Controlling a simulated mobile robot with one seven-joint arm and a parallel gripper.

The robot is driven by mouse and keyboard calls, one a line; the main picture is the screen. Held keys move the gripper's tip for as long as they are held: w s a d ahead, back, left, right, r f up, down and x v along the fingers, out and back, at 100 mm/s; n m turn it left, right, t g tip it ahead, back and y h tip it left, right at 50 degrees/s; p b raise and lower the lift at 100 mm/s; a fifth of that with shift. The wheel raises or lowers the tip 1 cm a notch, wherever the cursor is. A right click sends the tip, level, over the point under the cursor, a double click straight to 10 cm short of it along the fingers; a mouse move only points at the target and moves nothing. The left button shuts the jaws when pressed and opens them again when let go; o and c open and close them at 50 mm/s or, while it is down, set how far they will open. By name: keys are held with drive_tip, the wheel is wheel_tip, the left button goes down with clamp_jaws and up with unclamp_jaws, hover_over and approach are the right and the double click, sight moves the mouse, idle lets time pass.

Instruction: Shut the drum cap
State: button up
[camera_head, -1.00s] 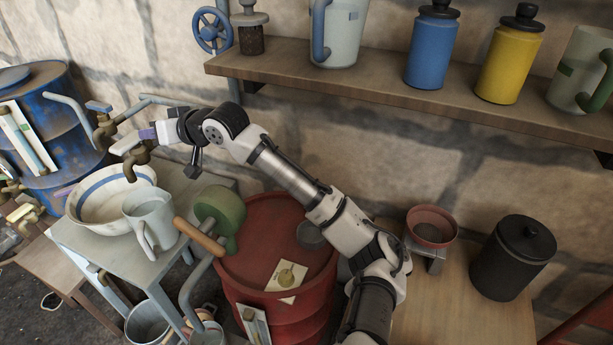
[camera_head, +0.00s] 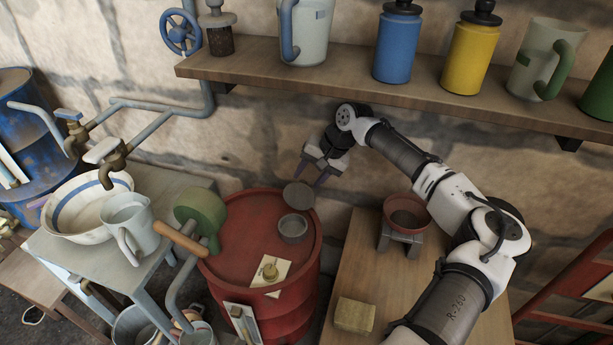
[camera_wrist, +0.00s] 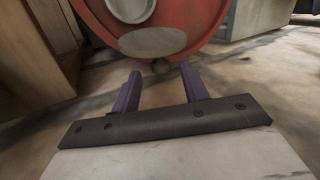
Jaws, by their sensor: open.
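The red drum (camera_head: 245,222) stands in the middle of the head view, and its top also shows in the wrist view (camera_wrist: 205,22). Its round grey cap (camera_head: 298,195) stands open on the wall side of the grey-rimmed opening (camera_head: 293,229). In the wrist view the cap (camera_wrist: 153,42) shows as a flat grey oval in front of the opening (camera_wrist: 130,8). My gripper (camera_head: 318,182) is open and empty, on the wall side of the cap. In the wrist view my purple fingers (camera_wrist: 160,70) point towards the cap, with a visible gap.
A yellow paper with a small brass piece (camera_head: 270,270) lies on the drum top. A wooden shelf (camera_head: 340,82) with canisters runs above my gripper. A red bowl on a stand (camera_head: 405,215) is to the right.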

drive_tip(key=shift+x, duration=1)
drive_tip(key=shift+c, duration=0.3)
clamp_jaws()
